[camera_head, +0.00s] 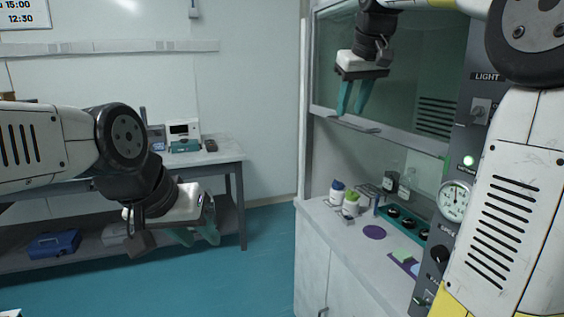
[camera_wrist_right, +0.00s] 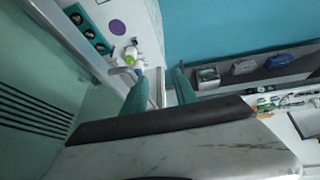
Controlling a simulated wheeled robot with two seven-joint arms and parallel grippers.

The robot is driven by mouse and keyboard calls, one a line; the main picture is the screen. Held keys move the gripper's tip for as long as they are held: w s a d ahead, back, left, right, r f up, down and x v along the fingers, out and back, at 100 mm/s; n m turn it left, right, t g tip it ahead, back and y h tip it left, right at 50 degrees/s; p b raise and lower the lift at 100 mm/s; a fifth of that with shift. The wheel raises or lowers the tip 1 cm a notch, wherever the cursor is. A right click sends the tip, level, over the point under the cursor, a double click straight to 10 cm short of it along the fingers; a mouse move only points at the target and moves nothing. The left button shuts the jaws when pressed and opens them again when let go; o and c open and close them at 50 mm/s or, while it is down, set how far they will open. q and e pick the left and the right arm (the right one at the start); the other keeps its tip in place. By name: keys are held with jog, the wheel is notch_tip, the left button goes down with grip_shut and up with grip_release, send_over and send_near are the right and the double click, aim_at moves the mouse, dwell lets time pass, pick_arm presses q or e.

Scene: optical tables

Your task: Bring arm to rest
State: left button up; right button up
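My left gripper (camera_head: 198,236) hangs at the left in the head view, in front of the back bench, with teal fingers pointing down and to the right. Its fingers look a little apart and nothing shows between them. My right gripper (camera_head: 352,98) is high at the upper middle, in front of the raised glass sash of the fume hood. Its teal fingers point down, stand apart and hold nothing. In the right wrist view the two fingers (camera_wrist_right: 155,92) also show apart, with a gap between them.
The hood's sash handle (camera_head: 345,122) lies just below my right gripper. Bottles (camera_head: 350,204), a purple disc (camera_head: 374,232) and a green tray (camera_head: 404,222) are on the hood worktop. A back bench (camera_head: 225,150) carries instruments. A blue box (camera_head: 54,244) is on its lower shelf. Open floor lies between.

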jog(key=s+a+f+m+y, duration=0.1)
jog(key=s+a+f+m, duration=0.1)
jog(key=s+f, duration=1.7)
jog(key=s+a, duration=0.1)
jog(key=s, duration=0.3)
jog(key=shift+s+f+m+t+y, duration=0.3)
jog(key=shift+m, duration=0.1)
